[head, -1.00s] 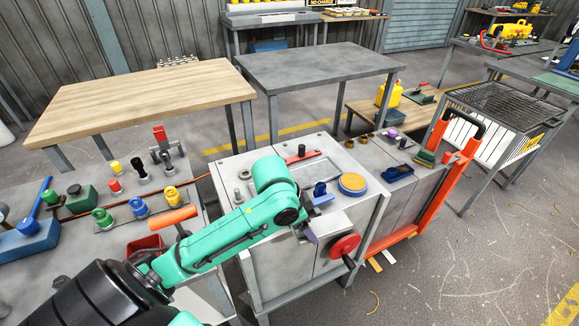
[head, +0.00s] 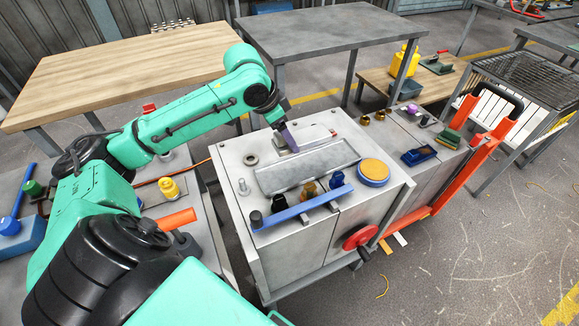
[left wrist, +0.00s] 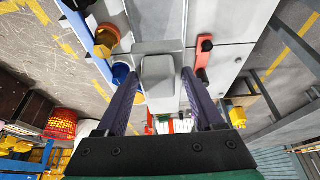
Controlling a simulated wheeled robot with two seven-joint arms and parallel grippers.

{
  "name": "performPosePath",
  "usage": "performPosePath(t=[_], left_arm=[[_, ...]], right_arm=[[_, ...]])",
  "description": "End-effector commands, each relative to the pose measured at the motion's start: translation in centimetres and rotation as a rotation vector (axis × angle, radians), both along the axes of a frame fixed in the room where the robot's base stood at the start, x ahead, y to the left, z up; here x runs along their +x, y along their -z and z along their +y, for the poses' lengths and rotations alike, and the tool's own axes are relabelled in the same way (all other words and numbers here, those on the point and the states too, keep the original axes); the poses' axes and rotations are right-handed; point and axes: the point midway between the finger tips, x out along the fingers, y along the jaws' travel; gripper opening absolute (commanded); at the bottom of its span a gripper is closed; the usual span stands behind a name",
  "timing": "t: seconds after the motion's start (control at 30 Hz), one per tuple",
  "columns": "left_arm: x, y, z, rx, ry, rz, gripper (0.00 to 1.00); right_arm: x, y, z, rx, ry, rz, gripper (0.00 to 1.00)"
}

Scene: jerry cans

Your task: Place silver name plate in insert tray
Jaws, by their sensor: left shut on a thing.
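The insert tray (head: 300,172) is a shallow grey rectangular recess in the top of the metal cabinet. My left gripper (head: 289,140), with purple fingers, points down at the tray's far left edge. In the left wrist view a grey block-like piece (left wrist: 160,72) sits between the fingers of the same gripper (left wrist: 158,80); it seems to be the silver name plate. In the head view the fingers and wrist hide the held piece. I cannot tell whether it touches the tray. My right gripper is not in view.
A blue bar (head: 303,206) with knobs lies along the cabinet's near edge. A red handwheel (head: 361,238) sticks out in front.

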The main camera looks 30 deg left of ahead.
Motion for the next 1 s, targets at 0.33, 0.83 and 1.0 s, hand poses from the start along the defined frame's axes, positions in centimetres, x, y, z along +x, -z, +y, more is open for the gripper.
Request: performPosePath(t=[0.33, 0.83, 1.0], left_arm=[[0.0, 6.9, 0.0, -0.001, 0.0, 0.0, 0.07], [0.0, 11.1, 0.0, 0.0, 0.001, -0.001, 0.07], [0.0, 11.1, 0.0, 0.0, 0.001, 0.0, 0.82]], right_arm=[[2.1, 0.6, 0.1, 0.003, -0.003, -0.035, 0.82], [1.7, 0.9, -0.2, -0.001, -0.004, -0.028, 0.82], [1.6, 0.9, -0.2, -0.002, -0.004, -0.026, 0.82]])
